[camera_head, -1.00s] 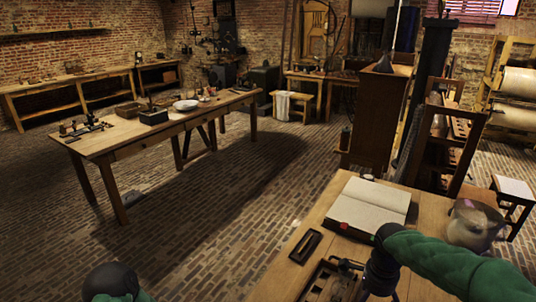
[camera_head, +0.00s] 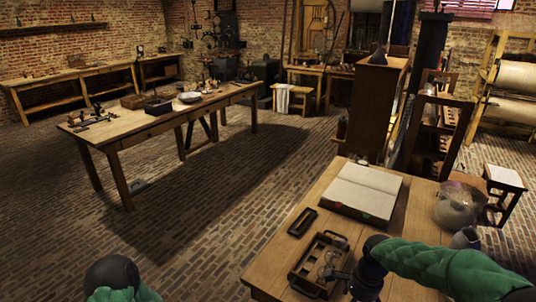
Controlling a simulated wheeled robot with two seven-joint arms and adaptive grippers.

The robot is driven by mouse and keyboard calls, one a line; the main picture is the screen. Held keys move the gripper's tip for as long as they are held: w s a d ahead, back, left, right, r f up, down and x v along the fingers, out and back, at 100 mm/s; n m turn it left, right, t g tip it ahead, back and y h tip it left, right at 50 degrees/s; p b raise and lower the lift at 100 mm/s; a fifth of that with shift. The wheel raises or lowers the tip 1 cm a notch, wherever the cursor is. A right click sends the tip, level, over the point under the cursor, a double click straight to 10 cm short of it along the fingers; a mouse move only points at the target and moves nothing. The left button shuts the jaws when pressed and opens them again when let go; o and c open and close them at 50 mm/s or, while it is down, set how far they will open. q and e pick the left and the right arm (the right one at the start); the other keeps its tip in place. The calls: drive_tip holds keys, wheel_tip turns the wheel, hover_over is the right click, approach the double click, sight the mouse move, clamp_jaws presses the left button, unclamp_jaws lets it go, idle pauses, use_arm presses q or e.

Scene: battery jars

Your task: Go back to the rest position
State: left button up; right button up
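My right arm comes in from the right over the near wooden table, and its dark wrist and gripper (camera_head: 338,275) point down at the right side of a small wooden crate (camera_head: 303,277). Clear glass shapes show inside the crate. I cannot tell whether the fingers are open or touch anything. My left arm shows only as a green and black rounded part at the bottom left. My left gripper is out of view.
On the near table (camera_head: 270,264) are an open book (camera_head: 365,190), a small dark tray (camera_head: 302,222), a large glass jar (camera_head: 458,205) and a smaller grey vessel (camera_head: 466,239).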

drive_tip(key=s+a+f+n+y, duration=0.1)
drive_tip(key=s+a+f+n, duration=0.15)
drive_tip(key=a+f, duration=0.4)
drive_tip(key=s+a+f+n+y, duration=0.1)
drive_tip(key=s+a+f+n, duration=0.2)
drive_tip(key=f, duration=0.7)
drive_tip(key=s+a+f+n, duration=0.2)
drive_tip(key=s+f+n, duration=0.1)
drive_tip(key=s+f, duration=0.2)
drive_tip(key=s+a+f+n+y, duration=0.1)
drive_tip(key=s+a+f+n, duration=0.2)
drive_tip(key=s+f+n, duration=0.1)
drive_tip(key=s+f, duration=0.1)
drive_tip(key=s, duration=0.1)
drive_tip(key=shift+s+f, duration=0.25)
drive_tip(key=shift+s, duration=0.15)
